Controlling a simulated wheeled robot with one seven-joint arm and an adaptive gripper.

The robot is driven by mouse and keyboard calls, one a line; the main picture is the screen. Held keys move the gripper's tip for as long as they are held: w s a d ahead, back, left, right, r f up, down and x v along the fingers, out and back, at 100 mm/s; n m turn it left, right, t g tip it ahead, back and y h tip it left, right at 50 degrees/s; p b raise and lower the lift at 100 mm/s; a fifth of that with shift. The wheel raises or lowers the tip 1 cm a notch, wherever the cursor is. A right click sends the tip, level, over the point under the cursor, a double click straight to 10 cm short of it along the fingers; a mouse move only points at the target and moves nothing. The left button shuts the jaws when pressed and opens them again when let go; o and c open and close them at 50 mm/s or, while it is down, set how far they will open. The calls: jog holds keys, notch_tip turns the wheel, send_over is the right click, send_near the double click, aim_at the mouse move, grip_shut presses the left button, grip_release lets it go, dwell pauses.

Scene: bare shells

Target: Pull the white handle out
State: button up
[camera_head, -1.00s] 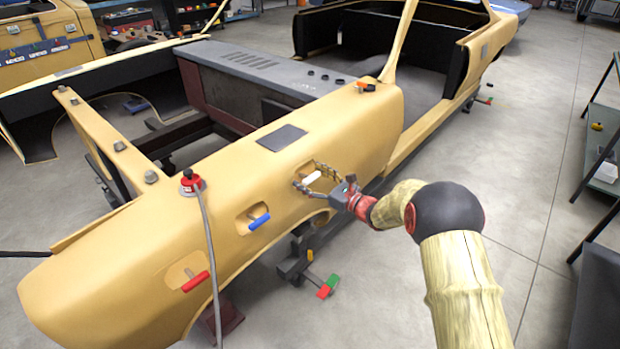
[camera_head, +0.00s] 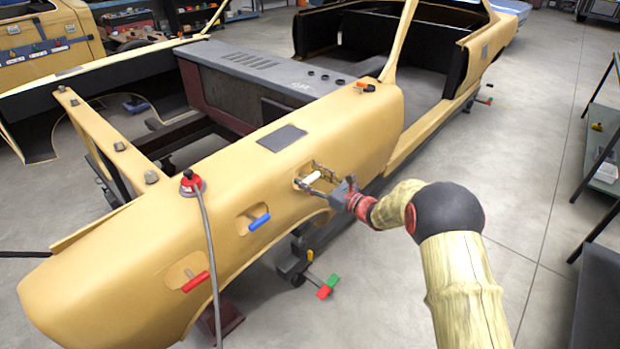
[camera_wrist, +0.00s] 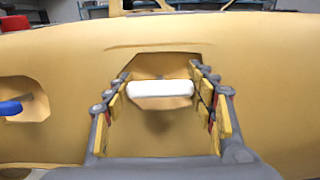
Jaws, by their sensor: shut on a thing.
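The white handle (camera_head: 312,178) is a short bar in a recess in the side of the yellow car shell (camera_head: 345,125). In the wrist view the white handle (camera_wrist: 160,89) lies level across the middle of the recess. My gripper (camera_head: 314,175) reaches in from the right, and its fingers are shut on the bar's two ends. The wrist view shows the fingers (camera_wrist: 160,86) at the left and right ends of the bar. The handle's mount behind the bar is mostly hidden.
A blue handle (camera_head: 260,222) and a red handle (camera_head: 196,282) sit in recesses to the left. A red knob (camera_head: 191,183) with a grey cable stands on the shell. A dark stand with green and red pads (camera_head: 328,287) is below.

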jog(key=shift+c, duration=0.7)
jog(key=shift+s+d+r+p, duration=0.2)
jog(key=shift+s+d, duration=0.2)
jog(key=shift+d, duration=0.1)
jog(key=shift+s+d+r+p, duration=0.15)
jog(key=shift+s+d+p, duration=0.05)
jog(key=shift+s+d, duration=0.2)
jog(key=shift+w+f, duration=0.1)
jog(key=o, duration=1.6)
jog(key=shift+d, duration=0.1)
jog(key=shift+o, duration=0.6)
jog(key=v, duration=1.2)
